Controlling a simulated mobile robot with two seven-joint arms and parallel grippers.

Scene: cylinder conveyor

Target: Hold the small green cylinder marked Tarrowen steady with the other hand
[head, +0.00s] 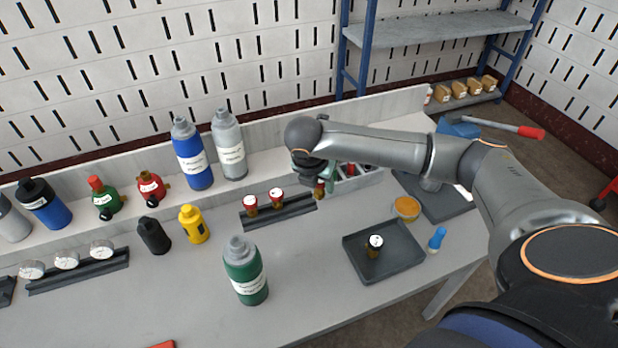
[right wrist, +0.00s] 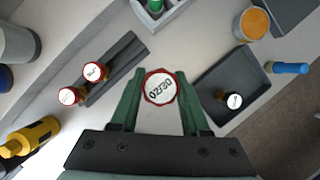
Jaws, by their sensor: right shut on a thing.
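A green cylinder (head: 246,272) with a grey neck and a white label stands upright at the front middle of the bench in the head view. Its label is too small to read. No gripper touches it. My right gripper (head: 317,180) is off to its upper right, above the bench. In the right wrist view my right gripper (right wrist: 160,90) is shut on a red-rimmed gauge (right wrist: 159,88) with a white face reading 02/30. My left gripper is in neither view.
Two red-rimmed gauges (head: 264,200) sit on a dark rack (head: 300,208). A dark tray (head: 362,270) holds a black-rimmed gauge (head: 375,242). A yellow bottle (head: 193,224) and a black bottle (head: 153,235) stand left of the green cylinder.

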